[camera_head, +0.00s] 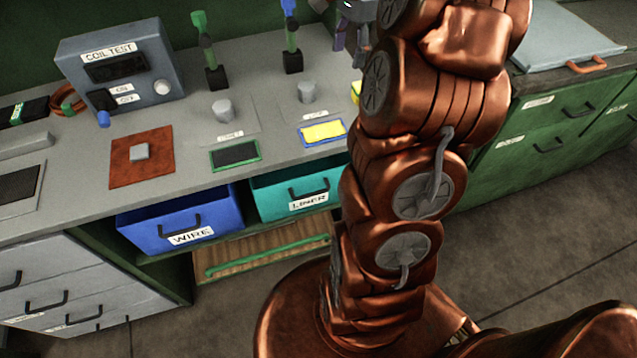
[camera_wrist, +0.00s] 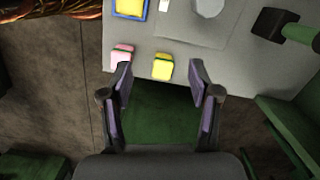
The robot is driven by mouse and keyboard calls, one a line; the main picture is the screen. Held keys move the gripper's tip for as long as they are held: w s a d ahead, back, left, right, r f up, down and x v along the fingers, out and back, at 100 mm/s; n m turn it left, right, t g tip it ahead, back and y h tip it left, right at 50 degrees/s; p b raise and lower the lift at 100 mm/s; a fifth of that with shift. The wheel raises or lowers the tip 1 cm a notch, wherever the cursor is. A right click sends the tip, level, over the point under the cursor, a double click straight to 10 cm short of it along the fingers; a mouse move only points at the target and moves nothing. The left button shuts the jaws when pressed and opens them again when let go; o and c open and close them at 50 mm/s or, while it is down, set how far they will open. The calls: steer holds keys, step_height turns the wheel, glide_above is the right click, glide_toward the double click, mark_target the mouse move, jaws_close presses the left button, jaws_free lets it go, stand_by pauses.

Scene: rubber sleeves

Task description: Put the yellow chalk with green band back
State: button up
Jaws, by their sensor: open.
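The yellow chalk with a green band (camera_wrist: 162,67) lies on the grey bench top near its edge, in the wrist view. A pink chalk with a pale band (camera_wrist: 122,55) lies just left of it. In the head view a small yellow piece (camera_head: 356,91) shows beside my arm, mostly hidden by it. My gripper (camera_wrist: 160,77) is open and empty. In the wrist view its fingertips lie to either side of the yellow chalk; I cannot tell how high they are above it. In the head view my arm hides part of the gripper.
A blue-framed yellow pad (camera_head: 323,132) and a green-framed dark pad (camera_head: 235,154) lie on the bench. Grey knobs and upright handled tools (camera_head: 208,50) stand behind them. The blue WIRE drawer (camera_head: 182,222) and teal LINER drawer (camera_head: 296,190) are below. A coil test box (camera_head: 120,65) stands left.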

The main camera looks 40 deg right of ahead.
steer(key=s+a+n+g, duration=0.1)
steer(key=s+a+n, duration=0.35)
steer(key=a, duration=0.55)
steer(key=s+a+n, duration=0.4)
steer(key=a+n, duration=0.2)
steer(key=a, duration=0.4)
steer(key=s+a+f+n, duration=0.3)
steer(key=s+n, duration=0.1)
steer(key=s, duration=0.3)
steer(key=s+a+f+n+g+h, duration=0.1)
steer(key=s+a+f+n, duration=0.2)
steer(key=s, duration=0.5)
steer(key=shift+a+f+n, duration=0.2)
steer(key=shift+a+n, duration=0.45)
steer(key=shift+a, duration=0.05)
steer(key=shift+s, duration=0.1)
step_height(320, 180, up, 7)
steer(key=p, duration=0.7)
